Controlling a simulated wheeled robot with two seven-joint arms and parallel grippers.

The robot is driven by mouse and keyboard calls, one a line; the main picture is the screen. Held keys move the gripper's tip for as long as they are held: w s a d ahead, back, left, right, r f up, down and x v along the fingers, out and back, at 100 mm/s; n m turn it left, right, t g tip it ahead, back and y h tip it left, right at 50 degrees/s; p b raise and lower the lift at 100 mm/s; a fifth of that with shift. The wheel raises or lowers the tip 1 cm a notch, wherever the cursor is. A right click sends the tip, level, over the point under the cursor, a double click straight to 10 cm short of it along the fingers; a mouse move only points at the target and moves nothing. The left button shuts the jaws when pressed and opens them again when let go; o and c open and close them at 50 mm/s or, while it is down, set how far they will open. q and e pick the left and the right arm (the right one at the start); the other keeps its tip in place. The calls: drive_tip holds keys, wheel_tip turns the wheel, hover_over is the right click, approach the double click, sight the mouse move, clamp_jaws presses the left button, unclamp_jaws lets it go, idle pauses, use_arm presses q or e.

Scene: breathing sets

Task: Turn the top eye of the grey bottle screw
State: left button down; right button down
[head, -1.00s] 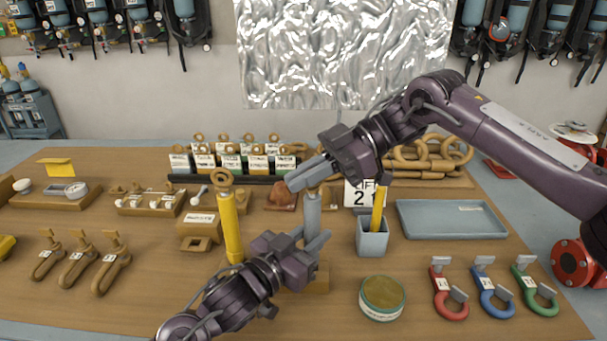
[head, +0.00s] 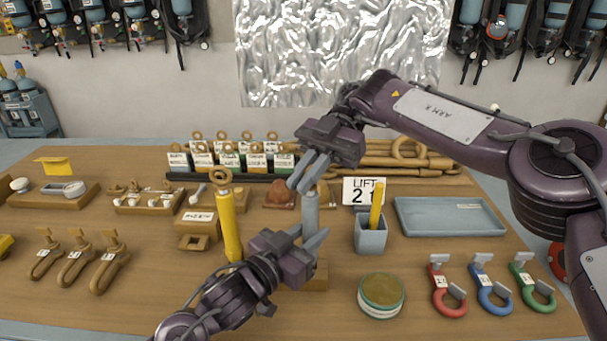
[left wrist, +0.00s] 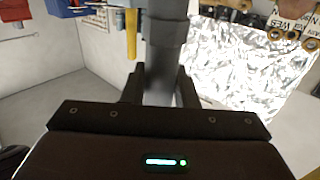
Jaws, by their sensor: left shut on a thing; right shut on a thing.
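The grey bottle screw (head: 311,217) stands upright near the middle of the table, on a wooden block (head: 314,277). My left gripper (head: 312,238) is shut on its body from the lower left. In the left wrist view the grey body (left wrist: 166,45) passes between the two fingers. My right gripper (head: 306,180) is shut at the top of the screw, reaching down from above. Its fingers hide most of the top eye, which I take it to be holding. A yellow bottle screw (head: 228,225) stands upright to the left.
A round tin (head: 381,293), a blue-grey tray (head: 450,217) and coloured shackles (head: 447,290) lie further right. Wooden shackles (head: 76,262) lie left.

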drive_tip(key=shift+f, duration=0.35)
drive_tip(key=c, duration=1.6)
unclamp_jaws()
drive_tip(key=shift+o, duration=0.3)
drive_tip(key=shift+r, duration=0.1)
drive_tip(key=shift+r, duration=0.2)
